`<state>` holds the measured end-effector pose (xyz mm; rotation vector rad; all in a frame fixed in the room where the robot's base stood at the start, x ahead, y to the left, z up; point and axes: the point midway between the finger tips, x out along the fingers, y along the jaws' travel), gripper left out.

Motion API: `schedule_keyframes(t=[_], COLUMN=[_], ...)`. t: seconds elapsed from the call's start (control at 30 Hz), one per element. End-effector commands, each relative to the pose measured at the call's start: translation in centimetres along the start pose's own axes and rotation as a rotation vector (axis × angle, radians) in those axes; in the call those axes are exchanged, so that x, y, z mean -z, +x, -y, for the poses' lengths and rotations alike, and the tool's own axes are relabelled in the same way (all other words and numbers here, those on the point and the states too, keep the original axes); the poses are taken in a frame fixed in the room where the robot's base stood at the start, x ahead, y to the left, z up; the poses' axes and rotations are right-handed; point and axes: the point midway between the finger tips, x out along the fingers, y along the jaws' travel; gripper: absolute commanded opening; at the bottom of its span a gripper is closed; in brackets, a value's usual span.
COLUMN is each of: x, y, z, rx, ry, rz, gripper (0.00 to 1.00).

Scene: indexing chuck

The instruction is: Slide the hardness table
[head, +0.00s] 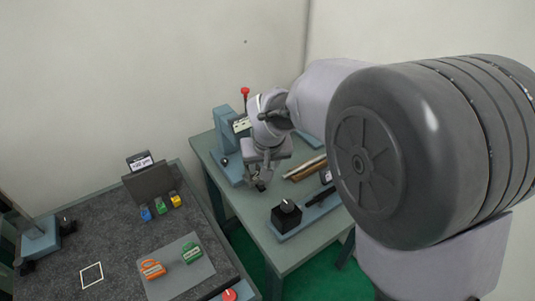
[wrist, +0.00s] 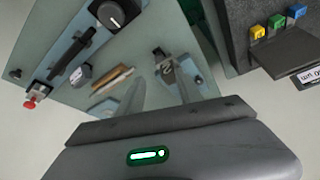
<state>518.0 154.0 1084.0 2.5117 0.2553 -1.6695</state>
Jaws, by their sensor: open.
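A blue upright machine (head: 222,125) with a pale scale and a red-topped knob (head: 245,91) stands at the back left of the grey-green bench. Which part is the hardness table I cannot tell. My gripper (head: 262,184) points down over the bench, just right of this machine. In the wrist view my gripper (wrist: 160,85) is open, with nothing seen between its pale fingers. A blue base with a dark part (wrist: 163,66) shows beyond the fingers, apparently part of the machine. My arm hides the bench's far right.
A black box with a dial knob (head: 287,214) and a black bar (head: 320,197) on a blue base lie at the front and right of the bench. Wooden sticks (head: 305,168) lie behind. A dark-topped table (head: 110,245) at left holds coloured blocks (head: 161,207). A gap separates the two.

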Motion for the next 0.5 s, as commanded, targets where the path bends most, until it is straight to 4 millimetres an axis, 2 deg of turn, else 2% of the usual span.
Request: schedule_keyframes(t=[0.03, 0.23, 0.4, 0.5], x=[-0.4, -0.3, -0.2, -0.2], y=[2.1, 8.1, 11.4, 12.4], z=[-0.1, -0.1, -0.1, -0.1], rx=[-0.001, 0.000, 0.000, 0.000], ry=[0.001, 0.003, 0.003, 0.003], rz=[0.005, 0.004, 0.002, 0.002], gripper=[0.43, 0.43, 0.43, 0.43])
